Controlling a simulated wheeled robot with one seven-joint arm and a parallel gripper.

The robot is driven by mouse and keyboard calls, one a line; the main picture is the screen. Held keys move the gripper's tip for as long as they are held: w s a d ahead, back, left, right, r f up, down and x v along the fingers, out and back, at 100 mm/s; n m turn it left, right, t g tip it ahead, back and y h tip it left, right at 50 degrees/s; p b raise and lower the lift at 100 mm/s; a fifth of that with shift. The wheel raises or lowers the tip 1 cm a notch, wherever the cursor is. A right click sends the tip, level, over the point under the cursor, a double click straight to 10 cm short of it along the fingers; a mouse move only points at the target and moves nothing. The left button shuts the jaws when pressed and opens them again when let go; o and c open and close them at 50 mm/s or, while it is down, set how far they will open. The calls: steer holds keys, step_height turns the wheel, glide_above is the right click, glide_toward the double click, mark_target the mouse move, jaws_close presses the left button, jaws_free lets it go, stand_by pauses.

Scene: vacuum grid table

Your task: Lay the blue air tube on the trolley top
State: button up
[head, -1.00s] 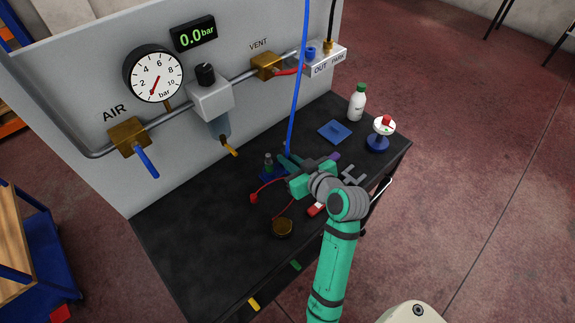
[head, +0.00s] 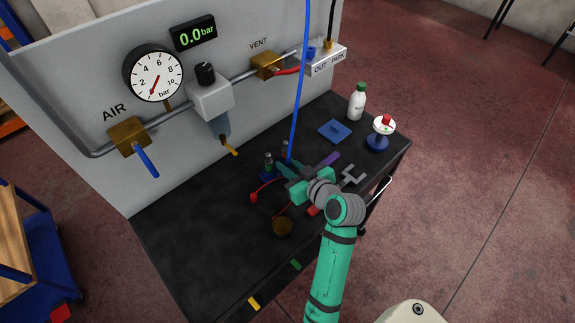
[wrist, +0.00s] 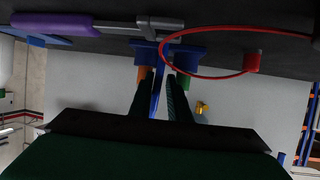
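The blue air tube (head: 299,80) runs from the top edge of the head view down to the trolley top (head: 190,235). My gripper (head: 287,168) is at its lower part, low over the trolley top. In the wrist view the tube (wrist: 157,92) passes between the two dark fingers (wrist: 161,88), which are close together. My gripper appears shut on it. The tube's lower end is hidden by my gripper in the head view.
A bottle (head: 357,102), a blue plate (head: 334,131) and a blue-and-white stand (head: 380,136) occupy the back right. The front left is clear.

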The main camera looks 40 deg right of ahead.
steer(key=v, duration=1.2)
steer(key=shift+s, duration=0.15)
